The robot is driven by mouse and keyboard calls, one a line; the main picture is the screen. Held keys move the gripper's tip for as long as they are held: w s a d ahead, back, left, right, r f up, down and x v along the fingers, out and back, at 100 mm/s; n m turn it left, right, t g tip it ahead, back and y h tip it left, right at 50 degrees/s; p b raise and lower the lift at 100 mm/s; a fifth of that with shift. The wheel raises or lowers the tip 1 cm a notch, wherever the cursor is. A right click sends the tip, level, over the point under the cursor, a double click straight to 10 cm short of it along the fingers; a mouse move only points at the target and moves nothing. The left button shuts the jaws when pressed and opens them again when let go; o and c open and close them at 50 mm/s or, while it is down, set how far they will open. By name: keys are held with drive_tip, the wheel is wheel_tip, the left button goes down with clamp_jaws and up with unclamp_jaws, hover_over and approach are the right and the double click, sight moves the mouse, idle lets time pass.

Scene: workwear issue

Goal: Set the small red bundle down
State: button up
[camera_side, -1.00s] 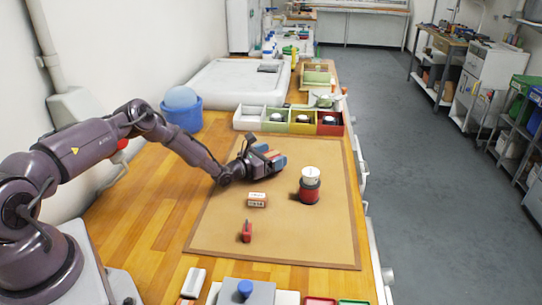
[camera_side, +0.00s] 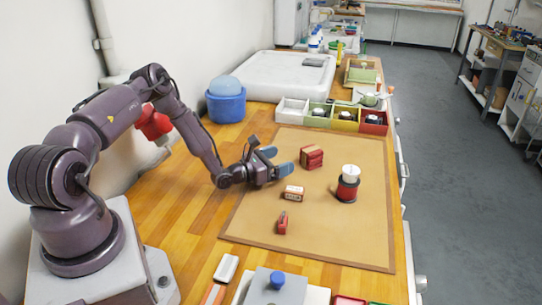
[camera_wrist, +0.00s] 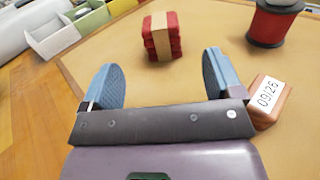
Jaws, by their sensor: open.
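The small red bundle (camera_side: 311,157) sits on the tan mat (camera_side: 345,230), apart from my gripper. In the wrist view the bundle (camera_wrist: 161,36) is a stack of red folded layers with a pale band around it, just beyond the fingertips. My gripper (camera_side: 281,164) is open and empty, low over the mat to the left of the bundle. In the wrist view its two blue-padded fingers (camera_wrist: 160,78) stand wide apart with bare mat between them.
A block labelled 09/26 (camera_wrist: 267,98) lies close by the right finger. A small red item (camera_side: 283,222) lies nearer the front. A row of coloured compartments (camera_side: 374,129) lines the mat's far edge.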

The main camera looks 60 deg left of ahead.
drive_tip(key=s+d+r+m+g+h, duration=0.2)
drive_tip(key=d+r+m+g+h, duration=0.35)
drive_tip(key=d+r+m, duration=0.45)
drive_tip(key=s+d+r+m+g+h, duration=0.3)
drive_tip(key=d+r+m+g+h, duration=0.3)
drive_tip(key=d+r+m, duration=0.45)
drive_tip(key=s+r+m+y, duration=0.5)
drive_tip(key=s+m, duration=0.2)
drive_tip(key=s, duration=0.4)
drive_tip(key=s+r+m+y, duration=0.6)
drive_tip(key=s+m, duration=0.2)
drive_tip(key=s, duration=0.4)
drive_tip(key=shift+a+g, duration=0.4)
drive_tip(key=shift+g, duration=0.05)
